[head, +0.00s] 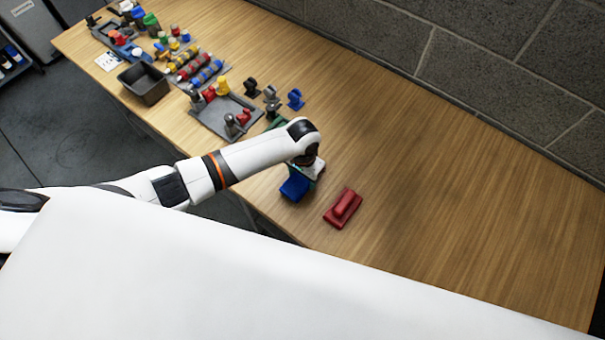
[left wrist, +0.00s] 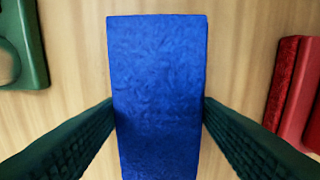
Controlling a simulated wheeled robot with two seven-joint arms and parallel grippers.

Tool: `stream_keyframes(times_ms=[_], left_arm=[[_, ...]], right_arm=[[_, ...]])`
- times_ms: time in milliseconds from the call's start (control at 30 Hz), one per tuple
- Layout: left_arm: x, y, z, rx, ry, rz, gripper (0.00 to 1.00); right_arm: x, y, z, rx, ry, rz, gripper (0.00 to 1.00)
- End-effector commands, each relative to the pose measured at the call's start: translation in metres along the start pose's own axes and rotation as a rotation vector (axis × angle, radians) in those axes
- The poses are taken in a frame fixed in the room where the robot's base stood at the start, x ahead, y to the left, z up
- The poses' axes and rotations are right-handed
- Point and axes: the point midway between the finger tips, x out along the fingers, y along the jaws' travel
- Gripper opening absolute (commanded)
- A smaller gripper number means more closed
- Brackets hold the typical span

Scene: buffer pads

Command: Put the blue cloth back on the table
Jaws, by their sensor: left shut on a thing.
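The blue cloth (head: 295,188) is a blue rectangular block-like pad near the front edge of the table (head: 430,200). In the left wrist view the blue cloth (left wrist: 158,80) fills the middle, between the two dark ridged fingers. My left gripper (left wrist: 160,118) is shut on it, with one finger against each long side. In the head view my left gripper (head: 304,172) is mostly hidden under the wrist. I cannot tell whether the cloth touches the tabletop. My right gripper is in neither view.
A red pad with a handle (head: 343,208) lies just right of the blue cloth. A green pad (left wrist: 24,45) lies to its left in the wrist view. Grey trays (head: 228,117), a dark bin (head: 146,83) and several small parts crowd the far left. The table's right side is clear.

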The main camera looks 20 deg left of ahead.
Motion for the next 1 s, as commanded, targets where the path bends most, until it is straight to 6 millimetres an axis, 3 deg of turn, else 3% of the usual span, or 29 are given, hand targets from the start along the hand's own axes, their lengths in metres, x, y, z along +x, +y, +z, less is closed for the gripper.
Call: stream_keyframes(times_ms=[400, 433, 567, 833, 1000], left_arm=[[0.007, 0.000, 0.000, 0.000, 0.000, 0.000, 0.40], [0.007, 0.000, 0.000, 0.001, -0.001, 0.000, 0.60], [0.006, 0.000, 0.000, 0.001, -0.001, 0.000, 0.80], [0.005, 0.000, 0.000, 0.000, -0.001, 0.000, 0.80], [-0.008, 0.000, 0.001, 0.001, -0.003, -0.001, 0.80]], right_arm=[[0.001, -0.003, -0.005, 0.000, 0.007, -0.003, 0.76], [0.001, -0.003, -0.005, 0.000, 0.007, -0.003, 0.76], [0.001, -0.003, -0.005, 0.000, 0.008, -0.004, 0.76], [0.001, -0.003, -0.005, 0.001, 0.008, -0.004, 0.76], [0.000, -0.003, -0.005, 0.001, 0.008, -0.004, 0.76]])
